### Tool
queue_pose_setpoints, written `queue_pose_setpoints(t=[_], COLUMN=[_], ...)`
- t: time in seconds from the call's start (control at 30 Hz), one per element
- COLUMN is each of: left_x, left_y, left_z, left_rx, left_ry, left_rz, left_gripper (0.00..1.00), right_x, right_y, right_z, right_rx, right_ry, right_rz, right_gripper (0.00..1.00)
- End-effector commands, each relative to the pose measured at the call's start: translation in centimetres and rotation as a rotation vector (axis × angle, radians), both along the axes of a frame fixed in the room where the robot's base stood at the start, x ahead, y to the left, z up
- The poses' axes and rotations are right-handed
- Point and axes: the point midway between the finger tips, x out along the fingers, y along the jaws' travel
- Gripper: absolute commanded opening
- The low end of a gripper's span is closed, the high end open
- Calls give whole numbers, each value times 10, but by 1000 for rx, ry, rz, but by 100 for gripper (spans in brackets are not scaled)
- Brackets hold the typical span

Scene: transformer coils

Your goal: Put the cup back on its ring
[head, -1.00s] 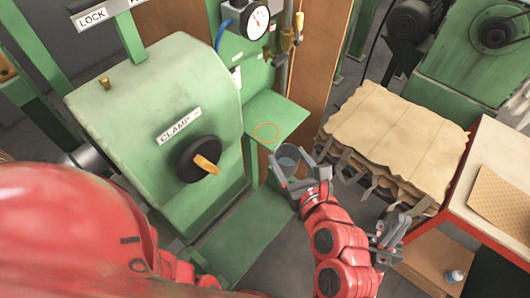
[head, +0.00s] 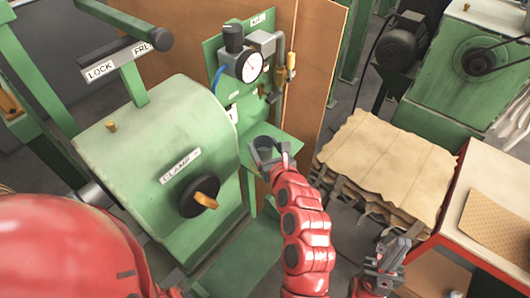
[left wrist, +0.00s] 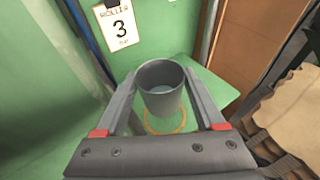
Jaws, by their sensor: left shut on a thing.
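The cup (left wrist: 160,92) is a grey, open-topped cylinder, upright, with a paler inside. In the head view the cup (head: 266,143) is over the small green shelf (head: 287,146). My left gripper (head: 270,160) is shut on the cup, with one finger on each side in the left wrist view (left wrist: 160,98). The ring (left wrist: 165,128) is a thin yellow-orange circle on the green shelf, partly hidden behind the cup's base. My right gripper (head: 388,258) is low at the right, away from the shelf.
The green clamp machine (head: 150,145) with its black and orange knob (head: 201,196) stands left of the shelf. A gauge panel (head: 246,65) rises behind it. Stacked tan sheets (head: 385,165) and a red-edged bench (head: 490,190) are at the right.

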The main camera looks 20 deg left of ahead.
Motion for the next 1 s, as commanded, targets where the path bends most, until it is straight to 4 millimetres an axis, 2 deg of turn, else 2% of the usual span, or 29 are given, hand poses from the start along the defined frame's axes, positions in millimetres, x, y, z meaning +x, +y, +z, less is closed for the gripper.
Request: queue_pose_setpoints(t=[0.1, 0.27, 0.67, 0.7, 0.83, 1.0], left_x=[-1, -1, 0, -1, -1, 0], left_y=[1, 0, 0, 0, 0, 0], left_z=[-17, -33, -39, -38, -37, -37], left_rx=[7, 2, -1, -1, -1, -1], left_ry=[4, 1, 0, 0, 0, -1], left_rz=[0, -1, 1, 1, 1, 0], left_gripper=[15, 15, 15, 77, 100, 100], right_x=[0, 0, 0, 0, 0, 0], right_y=[0, 0, 0, 0, 0, 0], right_z=[9, 11, 5, 7, 7, 7], right_rx=[0, 0, 0, 0, 0, 0], right_ry=[0, 0, 0, 0, 0, 0], right_rz=[0, 0, 0, 0, 0, 0], right_gripper=[0, 0, 0, 0, 0, 0])
